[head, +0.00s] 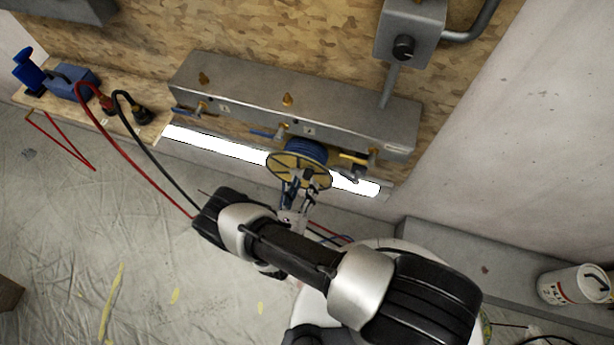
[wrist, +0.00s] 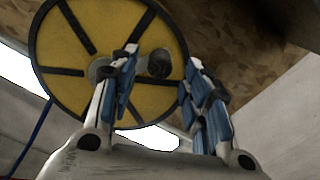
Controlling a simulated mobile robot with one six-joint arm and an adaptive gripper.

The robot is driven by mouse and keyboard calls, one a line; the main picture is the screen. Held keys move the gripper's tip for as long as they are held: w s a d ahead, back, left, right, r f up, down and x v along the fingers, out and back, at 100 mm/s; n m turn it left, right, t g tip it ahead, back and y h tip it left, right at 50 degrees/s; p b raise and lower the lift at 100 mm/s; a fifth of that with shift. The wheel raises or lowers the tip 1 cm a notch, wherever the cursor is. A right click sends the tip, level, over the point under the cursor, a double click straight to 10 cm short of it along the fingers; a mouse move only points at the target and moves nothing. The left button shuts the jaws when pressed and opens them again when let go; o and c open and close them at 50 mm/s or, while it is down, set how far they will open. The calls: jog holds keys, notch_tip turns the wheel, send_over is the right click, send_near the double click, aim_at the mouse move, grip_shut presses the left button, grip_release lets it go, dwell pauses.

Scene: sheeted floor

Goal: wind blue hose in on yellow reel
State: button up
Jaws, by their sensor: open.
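The yellow reel (head: 282,163) is mounted at the wall below the grey metal box, with blue hose (head: 308,149) wound behind its front disc. In the wrist view the reel's yellow face (wrist: 70,35) with black spokes fills the upper left. A length of blue hose (wrist: 36,135) hangs down at its left. A dark round knob (wrist: 158,63) stands out from the reel's face. My gripper (head: 299,182) is in front of the reel. In the wrist view my gripper (wrist: 161,66) is open, and the knob shows between its fingertips; contact cannot be told.
The grey metal box (head: 290,95) with several taps sits just above the reel. A bright light strip (head: 215,144) runs along the wall below. A blue vise (head: 72,80) stands on the bench at left. A white bucket (head: 572,285) stands at right. Floor at left is mostly clear.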

aim_at(306, 179)
jog(key=shift+x, duration=1.95)
jog(key=shift+c, duration=0.3)
grip_shut()
